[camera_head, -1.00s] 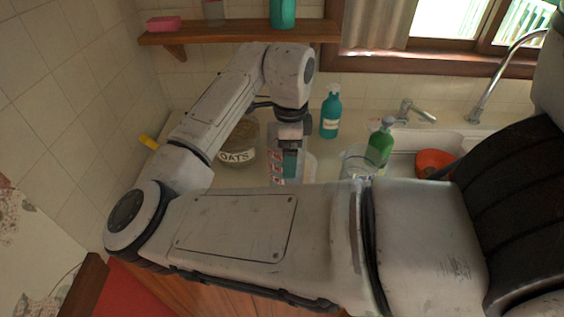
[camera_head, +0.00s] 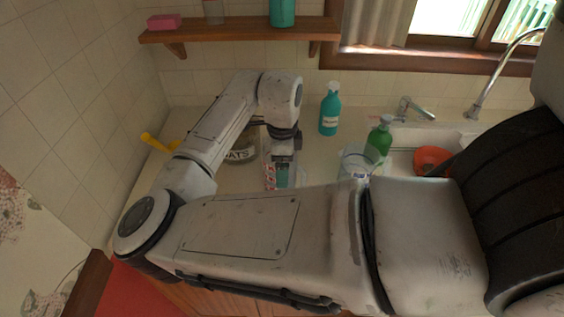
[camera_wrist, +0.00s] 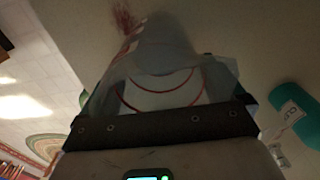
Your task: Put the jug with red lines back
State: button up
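The jug with red lines (camera_head: 269,178) shows red marks on a pale, see-through side, under my gripper (camera_head: 283,158) above or on the counter; my forearm hides its lower part. In the wrist view the jug (camera_wrist: 165,88) fills the space just beyond the dark gripper bar, with curved red lines across its clear body. My gripper appears shut on it, though the fingertips are hard to make out. I cannot tell whether the jug's base touches the counter.
An oats jar (camera_head: 240,154) stands just left of and behind the jug. A teal bottle (camera_head: 330,110), a green pump bottle (camera_head: 380,138) and a clear vessel (camera_head: 354,160) stand to the right. An orange bowl (camera_head: 432,160) is at the sink. A wooden shelf (camera_head: 235,33) hangs above.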

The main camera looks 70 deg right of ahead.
jog(key=shift+o, duration=0.2)
jog(key=shift+r, duration=0.1)
notch_tip(320, 180, up, 12)
jog(key=b, duration=0.2)
dwell(0.3)
jog(key=shift+r, duration=0.1)
dwell(0.6)
